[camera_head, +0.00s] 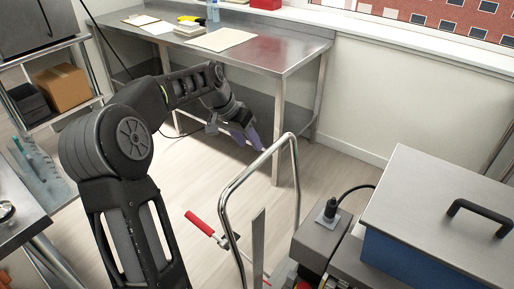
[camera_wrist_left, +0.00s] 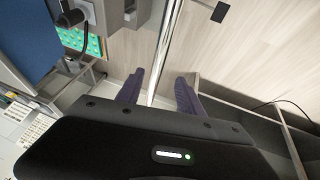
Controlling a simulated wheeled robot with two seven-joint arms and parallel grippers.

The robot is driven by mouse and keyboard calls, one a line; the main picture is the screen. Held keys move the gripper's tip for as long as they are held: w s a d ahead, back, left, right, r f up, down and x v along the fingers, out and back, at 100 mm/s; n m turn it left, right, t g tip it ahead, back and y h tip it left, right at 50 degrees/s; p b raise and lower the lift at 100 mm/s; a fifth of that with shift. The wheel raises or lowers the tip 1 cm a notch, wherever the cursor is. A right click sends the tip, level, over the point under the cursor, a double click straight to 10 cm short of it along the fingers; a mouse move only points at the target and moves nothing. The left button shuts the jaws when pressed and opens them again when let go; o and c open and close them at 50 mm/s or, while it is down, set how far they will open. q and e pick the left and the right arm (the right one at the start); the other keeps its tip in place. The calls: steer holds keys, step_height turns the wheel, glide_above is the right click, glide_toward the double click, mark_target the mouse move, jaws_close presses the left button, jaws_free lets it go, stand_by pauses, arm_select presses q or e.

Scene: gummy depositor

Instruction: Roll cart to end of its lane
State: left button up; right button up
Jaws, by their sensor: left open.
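A chrome tube push handle (camera_head: 257,162) rises in front of the machine with a grey-lidded blue box (camera_head: 385,252) at the lower right. Most of the cart's base and its wheels are out of view. My left gripper (camera_head: 246,138) is open, just beyond the top of the handle in the head view. In the left wrist view my purple fingers (camera_wrist_left: 160,92) are spread, and the chrome handle tube (camera_wrist_left: 162,45) runs through the gap between them. I cannot tell whether the fingers touch it. My right gripper is not in view.
A steel table (camera_head: 270,54) with boards and papers stands at the back. A shelf rack (camera_head: 62,118) with a cardboard box is at the left. A red-gripped lever (camera_head: 200,223) juts out near the handle. A green dotted tray (camera_wrist_left: 76,40) shows in the wrist view. Wood floor is open between.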

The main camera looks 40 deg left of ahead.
mark_target(259, 158)
arm_select(q)
steer(key=x, duration=0.3)
steer(key=p+x, duration=0.1)
steer(key=x, duration=0.3)
steer(key=shift+d+f, duration=0.25)
steer(key=shift+f, duration=0.05)
steer(key=shift+c, duration=0.3)
jaws_close()
stand_by(1.1)
